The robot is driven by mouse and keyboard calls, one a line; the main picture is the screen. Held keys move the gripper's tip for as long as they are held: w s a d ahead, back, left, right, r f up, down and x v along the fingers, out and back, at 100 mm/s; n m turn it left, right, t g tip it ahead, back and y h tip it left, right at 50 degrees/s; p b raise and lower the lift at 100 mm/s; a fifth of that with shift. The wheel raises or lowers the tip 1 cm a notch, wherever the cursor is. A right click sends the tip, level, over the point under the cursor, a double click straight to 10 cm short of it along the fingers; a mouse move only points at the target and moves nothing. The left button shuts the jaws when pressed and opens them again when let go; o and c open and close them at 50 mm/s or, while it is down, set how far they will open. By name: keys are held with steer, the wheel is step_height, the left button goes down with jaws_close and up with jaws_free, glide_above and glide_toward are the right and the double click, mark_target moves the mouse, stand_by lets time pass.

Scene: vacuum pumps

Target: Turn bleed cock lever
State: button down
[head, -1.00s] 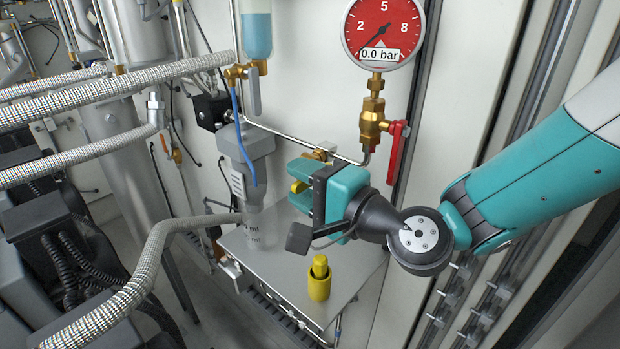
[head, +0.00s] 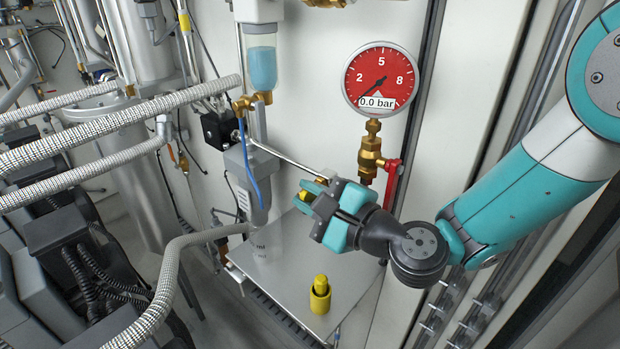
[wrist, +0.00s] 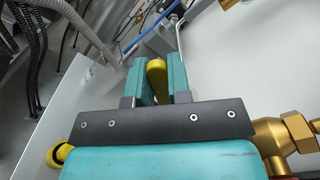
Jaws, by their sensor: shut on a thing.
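My gripper (head: 305,198) is at the middle of the head view, in front of the white wall panel and above the grey plate. Its teal fingers are closed on a yellow lever (wrist: 157,80), which stands between them in the wrist view (wrist: 160,78). The lever is a short rounded handle. In the head view only a bit of yellow shows between the fingers. Its root and the cock it sits on are hidden behind the fingers and gripper body. A thin metal pipe (head: 288,160) runs to just behind the fingertips.
A red gauge (head: 382,78) reads 0.0 bar above a brass valve (head: 370,158) with a red lever (head: 392,182), close right of my gripper. A yellow capped part (head: 320,294) stands on the grey plate (head: 290,280). A blue-filled reservoir (head: 262,68) and braided hoses (head: 110,130) are left.

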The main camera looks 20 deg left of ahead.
steer(key=c, duration=1)
jaws_free()
steer(key=shift+d+f+b, duration=0.1)
steer(key=shift+d+b, duration=0.05)
steer(key=shift+b, duration=0.15)
steer(key=shift+s+d+b, duration=0.15)
steer(key=shift+d+b, duration=0.2)
steer(key=shift+s+d+b, duration=0.25)
steer(key=shift+d+b, duration=0.2)
